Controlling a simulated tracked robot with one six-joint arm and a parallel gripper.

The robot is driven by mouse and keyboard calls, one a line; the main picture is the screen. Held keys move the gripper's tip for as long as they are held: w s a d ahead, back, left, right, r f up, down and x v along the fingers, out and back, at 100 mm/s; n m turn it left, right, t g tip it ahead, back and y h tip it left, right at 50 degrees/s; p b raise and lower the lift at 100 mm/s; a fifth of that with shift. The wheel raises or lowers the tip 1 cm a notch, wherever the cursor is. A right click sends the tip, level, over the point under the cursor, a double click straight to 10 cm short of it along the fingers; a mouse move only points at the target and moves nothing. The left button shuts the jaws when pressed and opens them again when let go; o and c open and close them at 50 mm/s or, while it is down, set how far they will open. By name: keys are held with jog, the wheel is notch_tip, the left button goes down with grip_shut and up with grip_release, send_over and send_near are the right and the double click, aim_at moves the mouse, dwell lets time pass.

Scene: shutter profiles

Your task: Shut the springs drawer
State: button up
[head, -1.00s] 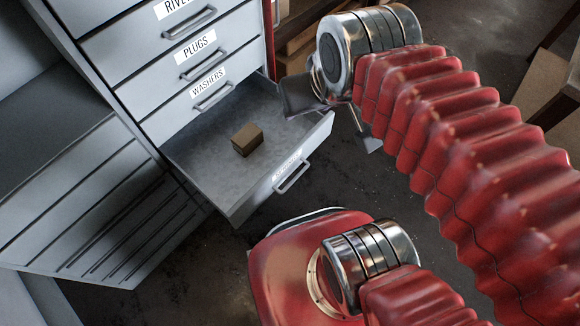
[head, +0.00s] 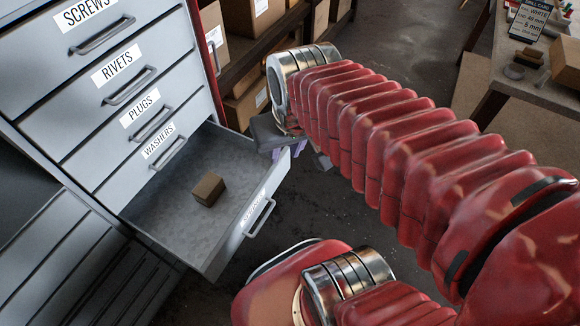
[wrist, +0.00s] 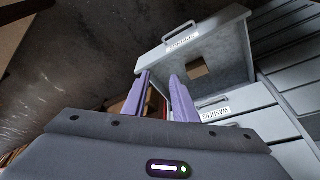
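The springs drawer (head: 240,229) is pulled out, the lowest drawer seen in the grey cabinet. Its label is too oblique to read in the head view, but reads SPRINGS upside down on the front in the wrist view (wrist: 181,38). A small brown box (head: 208,189) lies inside; it shows partly in the wrist view (wrist: 199,69). My gripper (head: 286,153) is at the drawer's far right front corner.
The screws, rivets, plugs and washers drawers (head: 165,148) above are shut. Shelves with cardboard boxes (head: 255,20) stand behind my arm. A workbench (head: 525,95) with small items is at the upper right. Dark floor lies clear in front of the drawer.

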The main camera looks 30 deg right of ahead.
jog(key=d+f+m+g, duration=0.1)
jog(key=f, duration=0.1)
jog(key=d+f+m, duration=0.1)
jog(key=d+f, duration=0.1)
jog(key=d+f+g, duration=0.1)
jog(key=d+f, duration=0.1)
jog(key=shift+s+f+m+g+y, duration=0.2)
jog(key=shift+f+m+g+y, duration=0.1)
jog(key=shift+m+y, duration=0.1)
grip_shut()
jog(key=s+d+f+m+t+y, duration=0.1)
jog(key=s+d+f+m+y, duration=0.1)
jog(key=f+m+y, duration=0.7)
jog(key=s+d+f+m+t+y, duration=0.1)
jog(key=s+d+f+m+y, duration=0.15)
jog(key=f+m, duration=0.7)
jog(key=w+d+f+m+t, duration=0.2)
jog(key=f+t, duration=0.3)
jog(key=w+d+f+m+t, duration=0.2)
jog(key=w+f+m+t, duration=0.1)
jog(key=f+t, duration=0.15)
jog(key=w+d+m+t+h, duration=0.1)
jog(key=w+d+t+h, duration=0.1)
jog(key=d, duration=0.3)
jog(key=shift+w+r+t+h, duration=0.35)
jog(key=shift+w+r+t, duration=0.15)
jog(key=shift+w, duration=0.3)
jog(key=shift+m, duration=0.25)
